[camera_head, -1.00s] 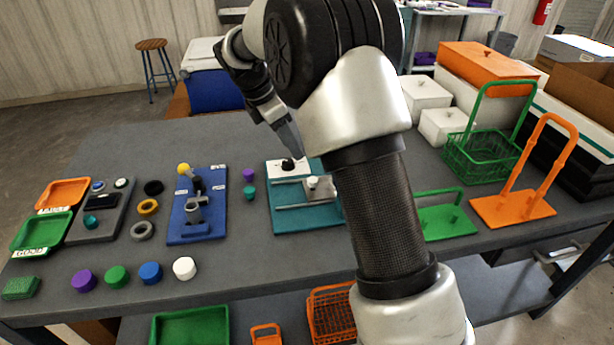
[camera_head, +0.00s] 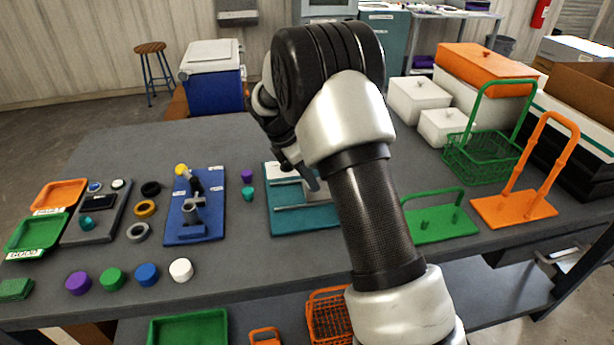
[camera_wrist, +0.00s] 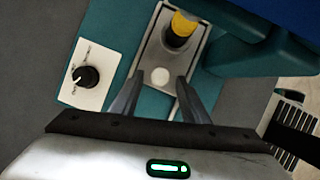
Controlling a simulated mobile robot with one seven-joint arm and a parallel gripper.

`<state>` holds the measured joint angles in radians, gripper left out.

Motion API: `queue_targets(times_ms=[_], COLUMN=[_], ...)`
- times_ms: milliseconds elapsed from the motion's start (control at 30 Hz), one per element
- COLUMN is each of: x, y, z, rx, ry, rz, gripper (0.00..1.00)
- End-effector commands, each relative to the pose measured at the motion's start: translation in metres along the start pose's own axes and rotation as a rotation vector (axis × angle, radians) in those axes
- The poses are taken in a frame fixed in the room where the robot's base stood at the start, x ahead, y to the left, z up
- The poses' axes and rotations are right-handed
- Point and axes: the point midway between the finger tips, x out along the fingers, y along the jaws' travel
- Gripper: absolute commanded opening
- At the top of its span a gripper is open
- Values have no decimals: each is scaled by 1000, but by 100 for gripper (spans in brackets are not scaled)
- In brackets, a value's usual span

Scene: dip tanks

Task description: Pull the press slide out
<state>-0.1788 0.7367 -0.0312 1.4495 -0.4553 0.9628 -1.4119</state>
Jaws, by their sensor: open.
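The teal press fixture (camera_head: 285,222) stands on the bench behind my arm, with a metal slide partly hidden by my gripper (camera_head: 310,182). In the wrist view the slide is a grey metal plate (camera_wrist: 146,62) with raised edges. A yellow and black post (camera_wrist: 181,28) stands at its far end, and a pale round spot (camera_wrist: 160,77) shows nearer. My gripper (camera_wrist: 157,90) is open and empty, its two fingers over the near end of the slide. I cannot tell whether they touch it.
A white panel with a black dial (camera_wrist: 88,78) sits left of the slide. Teal structure (camera_wrist: 262,55) rises on its right. A blue fixture (camera_head: 212,225) stands to the left, and a green holder (camera_head: 440,227) and orange holder (camera_head: 515,208) to the right.

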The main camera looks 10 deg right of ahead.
Motion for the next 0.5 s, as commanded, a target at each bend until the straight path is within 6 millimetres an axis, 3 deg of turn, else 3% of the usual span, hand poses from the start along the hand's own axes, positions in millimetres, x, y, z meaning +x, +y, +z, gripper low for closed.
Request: queue_targets(times_ms=[67,300,500], x=[0,0,-2], y=[0,0,1], z=[0,0,-2], rx=[0,0,-1], ry=[0,0,0], rz=[0,0,0], gripper=[40,0,0])
